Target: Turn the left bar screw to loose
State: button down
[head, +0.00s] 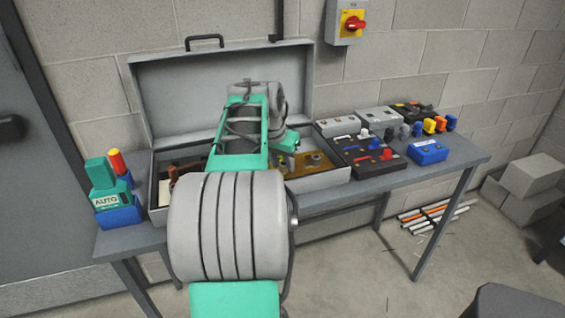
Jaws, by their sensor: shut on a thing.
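An open grey metal case (222,95) stands on the table with its lid up against the wall. Inside its right part is a brass-coloured plate (322,174) with small brown raised parts (312,160). My arm crosses the middle of the view and covers much of the case. My gripper (284,165) is at the left end of the brass plate, low over it. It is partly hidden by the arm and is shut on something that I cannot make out. I cannot clearly see the left bar screw or how it is turned.
A green and blue device marked AUTO (105,203) stands on the left of the table (455,160). A black panel with red and white parts (362,153), grey boxes, several coloured handles and a blue box (428,152) fill the right. A red switch (354,23) is on the wall.

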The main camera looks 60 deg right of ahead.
jog(key=shift+n, duration=0.3)
jog(key=n, duration=0.1)
jog(key=n+t+b, duration=0.1)
jog(key=shift+s+d+n, duration=0.1)
jog(key=shift+s+n, duration=0.1)
jog(key=shift+n, duration=0.2)
jog(key=n+t+p, duration=0.1)
jog(key=n, duration=0.1)
jog(key=n+t+p, duration=0.1)
jog(key=n, duration=0.1)
jog(key=shift+s+d+r+y, duration=0.1)
jog(key=shift+s+r+y, duration=0.1)
jog(key=shift+y, duration=0.2)
jog(key=n+y+p, duration=0.1)
jog(key=n+p, duration=0.1)
jog(key=n, duration=0.1)
jog(key=n+t+p, duration=0.1)
jog(key=n+p, duration=0.1)
jog(key=shift+d+n+y+p, duration=0.2)
jog(key=shift+n+y+p, duration=0.1)
jog(key=shift+n+y, duration=0.1)
jog(key=shift+d+f+n+t+y+p, duration=0.1)
jog(key=shift+n+t+y+p, duration=0.4)
jog(key=shift+n+p, duration=1.15)
jog(key=shift+n+y, duration=0.3)
jog(key=shift+n, duration=0.05)
jog(key=c, duration=1.1)
grip_release()
jog(key=shift+f, duration=0.1)
